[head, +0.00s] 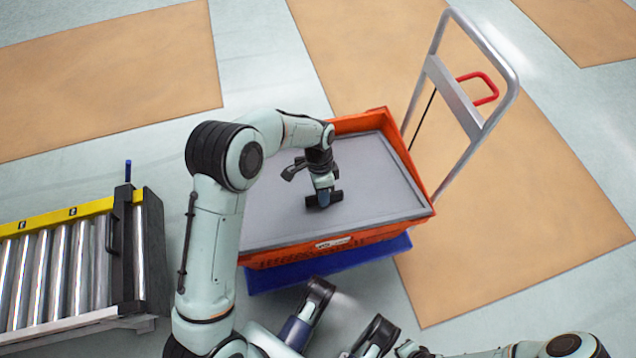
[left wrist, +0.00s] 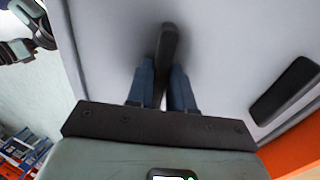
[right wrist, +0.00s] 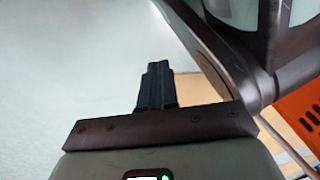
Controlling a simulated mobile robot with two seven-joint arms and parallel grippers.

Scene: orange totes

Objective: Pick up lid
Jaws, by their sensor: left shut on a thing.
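The grey lid (head: 270,208) lies over the top of an orange tote (head: 345,250), inside its rim. The lid has two black handles; one is at the left gripper and the other (left wrist: 285,90) stands free to the right in the left wrist view. My left gripper (head: 322,196) points down at the lid and is shut on the near black handle (left wrist: 166,50), which sits between its blue-grey fingers. Whether the lid is raised at all cannot be told. My right gripper (right wrist: 155,82) has its fingers together, empty, away from the lid.
The tote sits on a blue base (head: 330,272) of a cart with a metal push handle (head: 481,120) and red grip at the right. A roller conveyor (head: 70,262) with a yellow edge stands at the left. The floor behind is open.

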